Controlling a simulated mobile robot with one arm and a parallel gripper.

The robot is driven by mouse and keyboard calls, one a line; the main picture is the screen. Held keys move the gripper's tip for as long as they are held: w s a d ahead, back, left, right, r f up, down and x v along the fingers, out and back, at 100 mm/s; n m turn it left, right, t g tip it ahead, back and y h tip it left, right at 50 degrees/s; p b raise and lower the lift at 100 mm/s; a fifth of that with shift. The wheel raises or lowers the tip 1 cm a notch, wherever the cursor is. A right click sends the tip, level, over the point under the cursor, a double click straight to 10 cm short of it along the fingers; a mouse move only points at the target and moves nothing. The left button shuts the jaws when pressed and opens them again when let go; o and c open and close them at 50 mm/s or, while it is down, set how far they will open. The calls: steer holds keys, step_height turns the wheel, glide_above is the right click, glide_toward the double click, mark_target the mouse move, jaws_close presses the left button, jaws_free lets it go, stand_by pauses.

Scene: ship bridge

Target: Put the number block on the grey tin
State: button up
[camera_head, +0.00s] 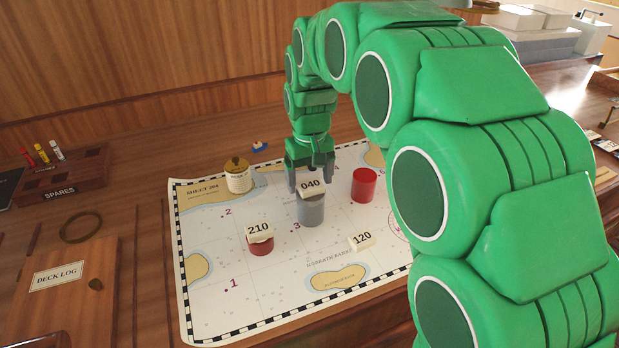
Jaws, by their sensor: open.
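A white number block marked 040 (311,185) sits on top of the grey tin (311,212), which stands upright on the chart. My gripper (310,183) is open right above the tin, with its fingers at either side of the 040 block. Whether the fingers touch the block I cannot tell. A block marked 210 (259,230) rests on a low red tin (261,247) to the left. A block marked 120 (361,239) lies on the chart to the right.
A taller red tin (364,185) stands just right of the grey tin. A cream jar with a brown lid (238,179) stands at the chart's upper left. The spares rack (62,178) and deck log (62,278) are at the left. The chart's front (235,311) is clear.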

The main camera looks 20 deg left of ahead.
mark_target(311, 183)
step_height(311, 183, up, 12)
stand_by(0.6)
steer(key=s+d+f+m, duration=0.15)
steer(key=s+d, duration=0.25)
steer(key=d, duration=0.8)
steer(key=s+d+m, duration=0.3)
steer(key=s+d, duration=0.2)
steer(key=d, duration=0.8)
steer(key=s+d+f+m+g, duration=0.1)
steer(key=s+d+f+m, duration=0.1)
steer(key=s+d+f, duration=0.2)
steer(key=s+d+f+m, duration=0.2)
steer(key=s+d+f, duration=0.2)
steer(key=s+d, duration=0.6)
steer(key=s, duration=0.6)
steer(key=shift+s+g, duration=0.35)
steer(key=shift+g, duration=0.05)
